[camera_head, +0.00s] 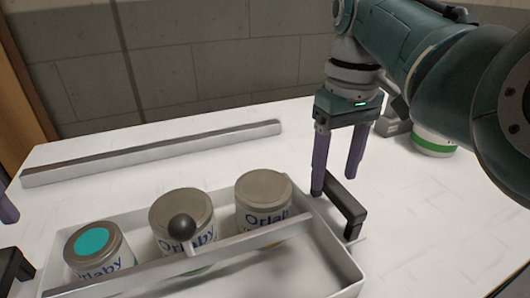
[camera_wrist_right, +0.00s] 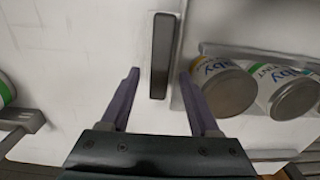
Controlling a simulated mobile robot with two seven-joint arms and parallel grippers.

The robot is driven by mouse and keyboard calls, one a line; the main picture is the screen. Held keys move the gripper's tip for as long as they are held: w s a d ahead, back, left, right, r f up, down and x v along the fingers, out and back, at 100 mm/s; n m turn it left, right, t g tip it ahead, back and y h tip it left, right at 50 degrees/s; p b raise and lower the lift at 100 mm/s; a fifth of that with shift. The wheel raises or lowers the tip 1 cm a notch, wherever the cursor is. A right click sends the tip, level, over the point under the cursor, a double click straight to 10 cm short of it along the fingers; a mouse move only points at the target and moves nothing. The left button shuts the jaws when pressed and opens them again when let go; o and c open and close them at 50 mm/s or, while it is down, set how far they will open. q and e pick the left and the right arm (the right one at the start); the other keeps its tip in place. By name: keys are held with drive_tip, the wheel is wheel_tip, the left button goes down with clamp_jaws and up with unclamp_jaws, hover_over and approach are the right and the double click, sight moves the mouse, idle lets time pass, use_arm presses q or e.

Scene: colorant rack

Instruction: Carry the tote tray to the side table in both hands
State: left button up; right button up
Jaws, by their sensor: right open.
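The white tote tray (camera_head: 330,255) stands on the white table and holds three grey-lidded cans, including one with a teal disc on its lid (camera_head: 93,241). A black handle (camera_head: 346,208) sticks out from the tray's right end, and another dark handle (camera_head: 12,268) shows at its left end. My right gripper (camera_head: 335,182) is open and empty at the right handle. In the right wrist view the handle (camera_wrist_right: 162,55) lies between and just ahead of the fingertips (camera_wrist_right: 160,74). Only a purple finger of my left gripper (camera_head: 7,208) shows at the left edge; its jaw opening is hidden.
A long grey rail (camera_head: 150,153) lies on the table behind the tray. A can with a green band (camera_head: 433,143) stands at the right beside a grey bracket (camera_head: 392,121). A dark ball knob (camera_head: 182,227) shows in front of the middle can.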

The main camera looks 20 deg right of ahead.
wheel_tip(320, 180, up, 9)
idle(0.3)
